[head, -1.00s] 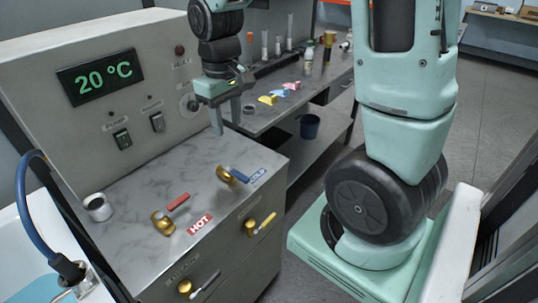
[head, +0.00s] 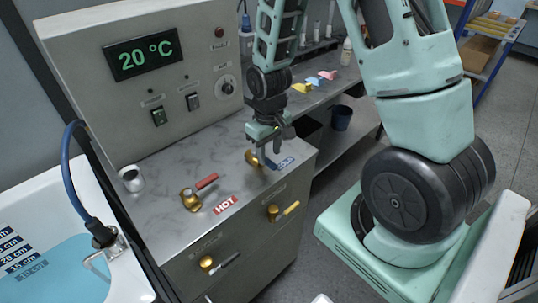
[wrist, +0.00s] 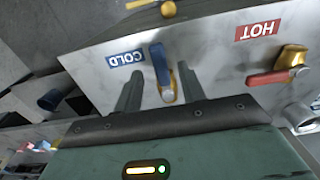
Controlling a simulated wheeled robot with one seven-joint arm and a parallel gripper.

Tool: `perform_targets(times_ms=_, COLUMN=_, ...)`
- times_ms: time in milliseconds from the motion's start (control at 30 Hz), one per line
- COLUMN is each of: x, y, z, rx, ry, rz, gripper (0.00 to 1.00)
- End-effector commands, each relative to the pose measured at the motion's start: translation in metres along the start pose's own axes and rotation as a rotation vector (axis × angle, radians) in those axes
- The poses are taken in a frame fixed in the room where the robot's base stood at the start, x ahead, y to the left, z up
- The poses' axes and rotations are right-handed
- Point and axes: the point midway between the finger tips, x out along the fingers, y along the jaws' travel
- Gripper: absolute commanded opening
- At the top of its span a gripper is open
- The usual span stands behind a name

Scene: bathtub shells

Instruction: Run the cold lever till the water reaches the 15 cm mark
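The cold lever (head: 266,159), a blue handle on a brass base, stands on the marble counter beside the COLD label (head: 285,163). My gripper (head: 270,148) is down over it. In the wrist view, the blue handle (wrist: 159,62) lies between the two spread fingers of my gripper (wrist: 159,88), with gaps on both sides. The tub (head: 125,280) at the lower left holds blue water (head: 75,270). Whether water flows from the spout (head: 100,255) is unclear.
The red hot lever (head: 206,181) is left of the cold one, by the HOT label (head: 225,204). A yellow-handled valve (head: 280,211) is on the front panel. The display (head: 145,53) reads 20 °C.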

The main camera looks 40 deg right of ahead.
Motion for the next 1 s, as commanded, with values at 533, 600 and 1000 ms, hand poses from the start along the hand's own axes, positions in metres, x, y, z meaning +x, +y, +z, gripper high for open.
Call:
perform_targets(times_ms=533, x=0.024, y=0.000, z=0.000, rx=0.000, ry=0.001, rz=0.000, gripper=0.40)
perform_targets(times_ms=600, x=0.024, y=0.000, z=0.000, rx=0.000, ry=0.001, rz=0.000, gripper=0.34)
perform_targets(times_ms=1000, x=0.024, y=0.002, z=-0.002, rx=-0.008, ry=0.001, rz=0.000, gripper=0.00)
